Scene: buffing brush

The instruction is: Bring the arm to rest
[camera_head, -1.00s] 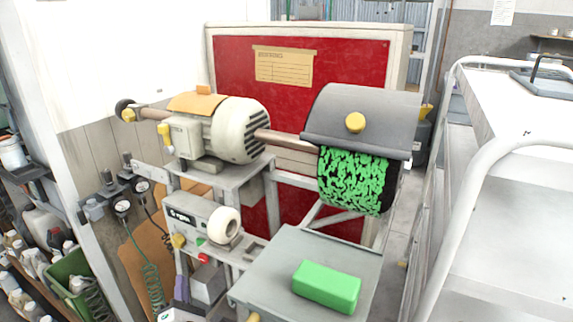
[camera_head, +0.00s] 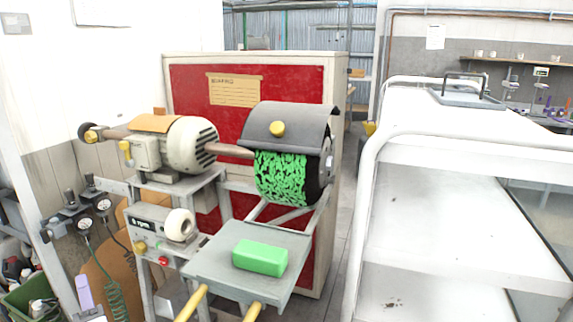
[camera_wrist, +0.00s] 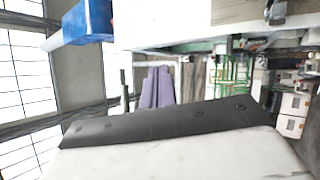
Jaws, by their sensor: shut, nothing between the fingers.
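My gripper's fingers do not show in the head view or the wrist view. The buffing machine's motor (camera_head: 192,145) sits on a grey stand at left centre. Its round brush (camera_head: 281,176), black and coated with green, hangs under a grey hood (camera_head: 290,125). A green block (camera_head: 260,257) lies on the grey tray (camera_head: 212,262) in front of the brush. The wrist view looks off sideways, past a dark bar (camera_wrist: 160,124) with bolts along it above a white surface; I cannot tell what these belong to.
A white shelved cart (camera_head: 455,205) stands on the right. A red panel (camera_head: 187,90) stands behind the machine. Gauges (camera_head: 84,223) and a green bin (camera_head: 30,297) are at the left. A strip of bare floor (camera_head: 345,215) lies between machine and cart. A blue object (camera_wrist: 88,20) shows in the wrist view.

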